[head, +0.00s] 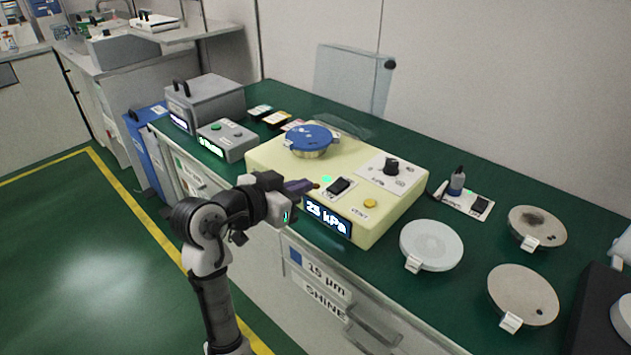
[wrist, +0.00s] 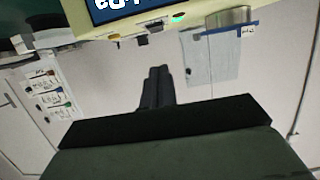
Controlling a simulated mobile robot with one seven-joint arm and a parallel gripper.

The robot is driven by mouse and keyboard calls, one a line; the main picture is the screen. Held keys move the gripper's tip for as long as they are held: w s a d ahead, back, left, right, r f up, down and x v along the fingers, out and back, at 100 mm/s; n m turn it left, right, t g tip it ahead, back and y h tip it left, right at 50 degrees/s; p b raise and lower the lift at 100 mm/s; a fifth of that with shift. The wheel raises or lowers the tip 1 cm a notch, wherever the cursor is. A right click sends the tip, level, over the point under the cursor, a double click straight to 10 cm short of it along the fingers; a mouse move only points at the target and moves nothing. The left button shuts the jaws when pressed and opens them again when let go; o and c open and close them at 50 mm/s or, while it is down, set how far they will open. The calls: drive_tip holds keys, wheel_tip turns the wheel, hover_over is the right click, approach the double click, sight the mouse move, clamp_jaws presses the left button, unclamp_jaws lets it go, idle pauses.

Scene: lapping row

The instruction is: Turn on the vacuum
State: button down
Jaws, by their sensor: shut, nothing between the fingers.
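The cream vacuum unit (head: 274,160) sits on the green bench, with a lit display (head: 327,214) that seems to read 25 kPa. On its top are a black rocker switch (head: 339,186), a lit green lamp (head: 326,179), a yellow button (head: 370,203) and a black knob (head: 391,166). My gripper (head: 316,186) is shut and empty, its tips just left of the switch. In the wrist view my gripper (wrist: 159,70) points toward the unit, with the display (wrist: 120,8), switch (wrist: 151,27) and green lamp (wrist: 178,16) at the top. I cannot tell whether the tips touch anything.
A blue-topped round fixture (head: 309,138) sits on the unit's far left. A clear panel (head: 352,80) stands behind.

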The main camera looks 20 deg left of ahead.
drive_tip(key=shift+v, duration=1.35)
drive_tip(key=shift+f, duration=0.15)
